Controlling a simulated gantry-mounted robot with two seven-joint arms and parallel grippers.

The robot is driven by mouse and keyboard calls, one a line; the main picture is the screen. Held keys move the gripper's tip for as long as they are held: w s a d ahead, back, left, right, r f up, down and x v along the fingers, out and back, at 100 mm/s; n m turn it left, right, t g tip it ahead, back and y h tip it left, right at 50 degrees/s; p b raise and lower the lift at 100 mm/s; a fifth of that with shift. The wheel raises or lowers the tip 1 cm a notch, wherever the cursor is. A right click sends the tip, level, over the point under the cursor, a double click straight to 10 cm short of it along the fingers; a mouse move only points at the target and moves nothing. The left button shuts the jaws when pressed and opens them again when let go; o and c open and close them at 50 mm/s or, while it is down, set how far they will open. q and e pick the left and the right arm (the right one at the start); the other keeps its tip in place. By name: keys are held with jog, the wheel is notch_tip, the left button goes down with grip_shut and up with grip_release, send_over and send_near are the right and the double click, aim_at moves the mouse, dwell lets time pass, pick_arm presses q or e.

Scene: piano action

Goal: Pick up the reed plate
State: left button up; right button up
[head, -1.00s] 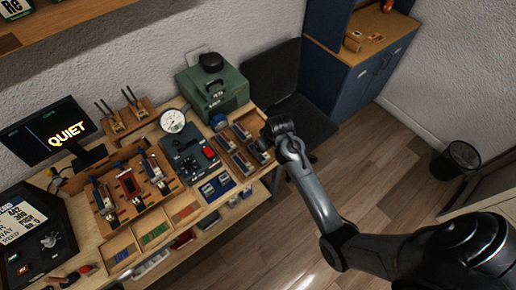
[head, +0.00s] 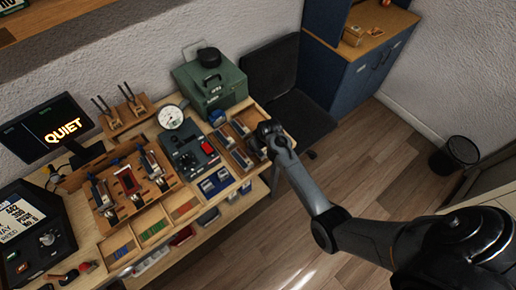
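A wooden tray (head: 228,156) with long slots lies at the right end of the workbench and holds several narrow dark and metallic pieces. I cannot tell at this size which of them is the reed plate. My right arm reaches in from the right. My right gripper (head: 264,131) is over the right edge of this tray, pointing down. Its fingers are dark and mostly hidden by the wrist, so I cannot see whether they are open or hold anything. My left gripper is not in view.
A green case (head: 211,85) stands behind the tray. A dark control box (head: 190,153) and a round dial gauge (head: 171,117) are left of it. A wooden fixture (head: 128,186) is farther left. A black chair (head: 270,75) stands beyond the bench's right end.

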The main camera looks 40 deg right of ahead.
jog(key=shift+w+f, duration=0.1)
jog(key=shift+f, duration=0.1)
jog(key=shift+c, duration=0.3)
jog(key=c, duration=1)
jog(key=shift+c, duration=0.7)
jog(key=shift+r, duration=0.2)
